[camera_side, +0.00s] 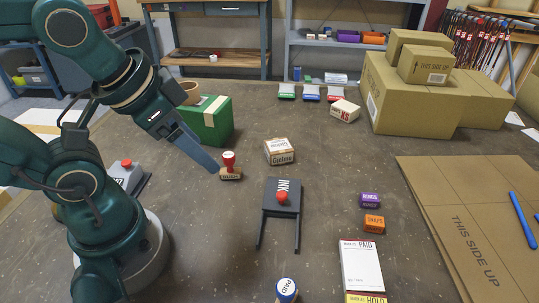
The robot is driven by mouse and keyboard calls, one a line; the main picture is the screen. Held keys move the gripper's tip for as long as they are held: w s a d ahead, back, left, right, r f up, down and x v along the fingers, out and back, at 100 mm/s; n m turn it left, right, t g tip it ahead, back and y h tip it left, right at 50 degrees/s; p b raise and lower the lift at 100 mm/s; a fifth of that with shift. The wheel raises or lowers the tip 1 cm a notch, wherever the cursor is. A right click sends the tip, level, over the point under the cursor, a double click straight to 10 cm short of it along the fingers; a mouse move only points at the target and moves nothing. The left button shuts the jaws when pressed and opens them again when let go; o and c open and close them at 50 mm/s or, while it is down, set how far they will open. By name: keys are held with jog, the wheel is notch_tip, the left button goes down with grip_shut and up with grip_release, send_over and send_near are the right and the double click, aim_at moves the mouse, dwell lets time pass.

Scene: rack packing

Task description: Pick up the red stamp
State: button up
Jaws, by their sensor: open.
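The red stamp (228,160) stands upright on the table, with a red handle and a wooden base with lettering. My gripper (213,168) reaches down from the upper left, and its tip is right at the left side of the stamp. The jaws are open. From this side the fingers overlap, so I cannot tell whether they touch the stamp or straddle it.
A blue stamp (287,290) is at the front. Cardboard boxes (415,98) stand back right.

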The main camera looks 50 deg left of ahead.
jog(key=a+f+m+g+y, duration=0.2)
jog(key=a+m+g+y, duration=0.15)
jog(key=a+m, duration=0.2)
jog(key=m+y, duration=0.6)
jog(key=m, duration=0.5)
send_over(229, 159)
jog(key=s+a, duration=0.2)
notch_tip(229, 159, down, 4)
jog(key=f, duration=0.1)
jog(key=f+m, duration=0.1)
jog(key=w+d+f+m+t+y, duration=0.1)
jog(key=m, duration=0.1)
jog(key=w+d+f+m+t, duration=0.1)
jog(key=f, duration=0.1)
jog(key=shift+w+f+m+t, duration=0.1)
jog(key=shift+w+m+t, duration=0.05)
jog(key=shift+m+t, duration=0.1)
jog(key=shift+d+f+m, duration=0.1)
jog(key=shift+f+m, duration=0.3)
jog(key=shift+f, duration=0.05)
jog(key=shift+x, duration=2.4)
grip_shut()
